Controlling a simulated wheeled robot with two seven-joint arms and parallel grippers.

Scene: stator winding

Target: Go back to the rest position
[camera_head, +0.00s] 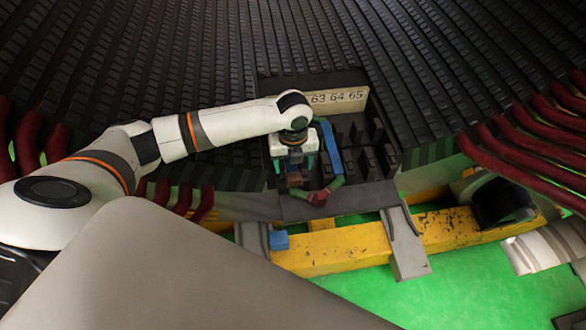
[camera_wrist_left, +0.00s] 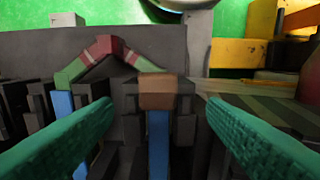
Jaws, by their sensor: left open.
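My left gripper (camera_head: 296,163) is at the slotted stator in the middle of the head view, under my white arm that comes in from the left. In the left wrist view its two green fingers (camera_wrist_left: 160,130) are wide apart. Between and beyond them stands a brown block (camera_wrist_left: 157,92) on top of a blue strip (camera_wrist_left: 158,140) in a slot. Nothing is clamped between the fingers. A bent green and red coil end (camera_wrist_left: 104,48) lies beside it, also seen in the head view (camera_head: 318,195). My right gripper is not in view.
A plate marked 63 64 65 (camera_head: 338,99) stands behind the slots. A yellow beam (camera_head: 340,249) with grey brackets (camera_head: 404,245) runs in front, over a green floor (camera_head: 470,300). Red coil ends (camera_head: 520,150) stick out at the right. A small blue block (camera_head: 279,240) sits by the beam.

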